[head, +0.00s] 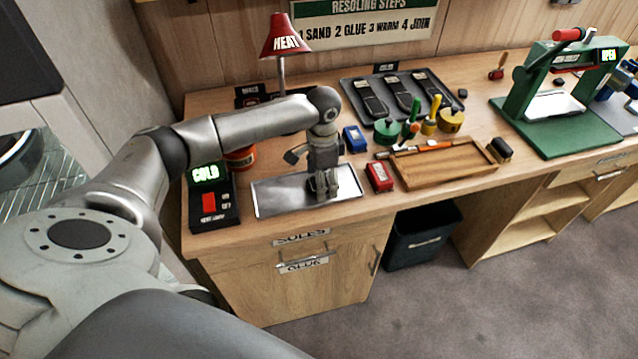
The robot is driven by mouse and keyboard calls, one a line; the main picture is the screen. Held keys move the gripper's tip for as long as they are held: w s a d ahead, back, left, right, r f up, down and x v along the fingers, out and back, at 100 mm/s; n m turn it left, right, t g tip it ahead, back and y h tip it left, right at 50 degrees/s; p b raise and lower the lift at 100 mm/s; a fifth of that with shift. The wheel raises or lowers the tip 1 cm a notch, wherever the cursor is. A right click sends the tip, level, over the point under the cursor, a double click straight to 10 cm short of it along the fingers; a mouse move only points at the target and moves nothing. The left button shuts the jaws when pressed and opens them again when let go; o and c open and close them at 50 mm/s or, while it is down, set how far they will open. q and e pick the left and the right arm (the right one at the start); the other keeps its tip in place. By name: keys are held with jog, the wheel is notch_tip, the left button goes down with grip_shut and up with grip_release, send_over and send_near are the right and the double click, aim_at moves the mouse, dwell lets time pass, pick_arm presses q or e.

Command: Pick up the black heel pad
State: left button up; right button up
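My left gripper (325,194) points down over the shiny metal tray (275,198) at the front left of the workbench. Its fingers are low, at or just above the tray surface. A dark shape shows between or behind the fingers, but I cannot tell whether it is the black heel pad or part of the gripper. I also cannot tell whether the fingers are open or shut. My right gripper is out of view.
A red lamp (285,36) stands behind my arm. A control box reading COLD (210,207) is left of the metal tray. Blue (354,139) and red (379,177) blocks sit to its right, near a wooden tray (445,170). A green press (550,130) stands right.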

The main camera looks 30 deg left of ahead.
pick_arm(q)
jog(key=c, duration=0.8)
jog(key=shift+r, duration=0.1)
jog(key=shift+c, duration=0.2)
